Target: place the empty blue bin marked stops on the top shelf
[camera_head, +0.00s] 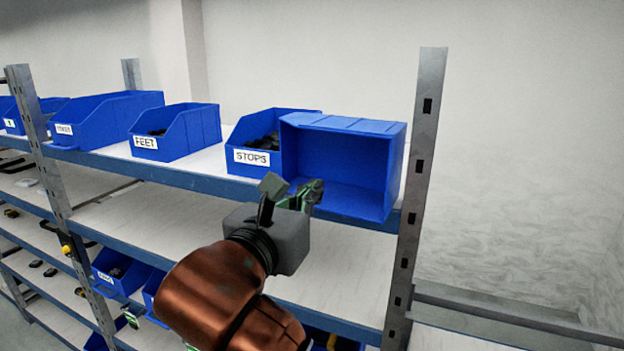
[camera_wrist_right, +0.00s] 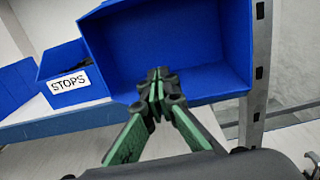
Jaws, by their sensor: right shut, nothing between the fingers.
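An empty blue bin (camera_head: 348,160) is at the right end of the top shelf (camera_head: 215,160), against the right post. Its open side faces me, so it looks tipped, and its lower edge reaches the shelf's front edge. No label on it is visible. Beside it on the left, touching or nearly so, stands an upright blue bin labelled STOPS (camera_head: 240,139) with dark parts inside. My right gripper (camera_head: 310,192) is shut and empty, in front of the empty bin's lower left. In the wrist view its closed fingertips (camera_wrist_right: 158,78) overlap the bin's opening; contact is unclear. My left gripper is not in view.
A bin labelled FEET (camera_head: 180,135) and another labelled bin (camera_head: 105,120) stand further left on the top shelf. A grey post (camera_head: 420,140) bounds the shelf at the right. The shelf below (camera_head: 340,260) has clear room; small bins (camera_head: 118,270) sit lower left.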

